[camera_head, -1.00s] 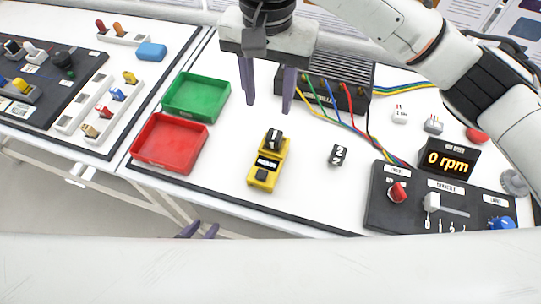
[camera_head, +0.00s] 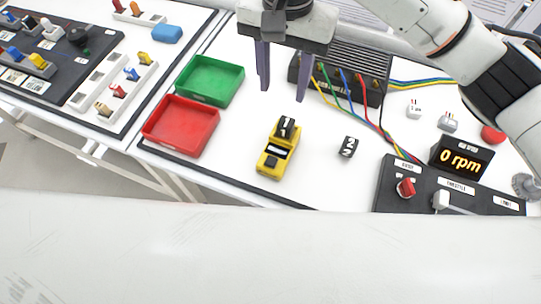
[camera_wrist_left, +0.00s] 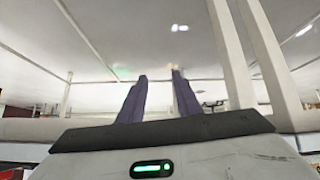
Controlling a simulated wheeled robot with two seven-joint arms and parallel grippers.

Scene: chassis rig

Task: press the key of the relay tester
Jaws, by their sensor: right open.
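The relay tester appears to be the yellow device (camera_head: 267,162) in the middle of the white table. It has a black block at its far end, a dark display in the middle and a small dark key at its near end. My right gripper (camera_head: 283,95) is open and empty, its two dark purple fingers pointing down. In the picture it is just beyond the tester's far end, apart from it. My left gripper (camera_wrist_left: 159,77) shows only in the left wrist view. Its fingers are apart with nothing between them, against a pale ceiling.
A red tray (camera_head: 181,126) and a green tray (camera_head: 210,81) stand left of the tester. A small black numbered block (camera_head: 348,147) lies to its right. A control panel (camera_head: 388,190) and a 0 rpm display (camera_head: 461,159) are at the right. Coloured wires run behind.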

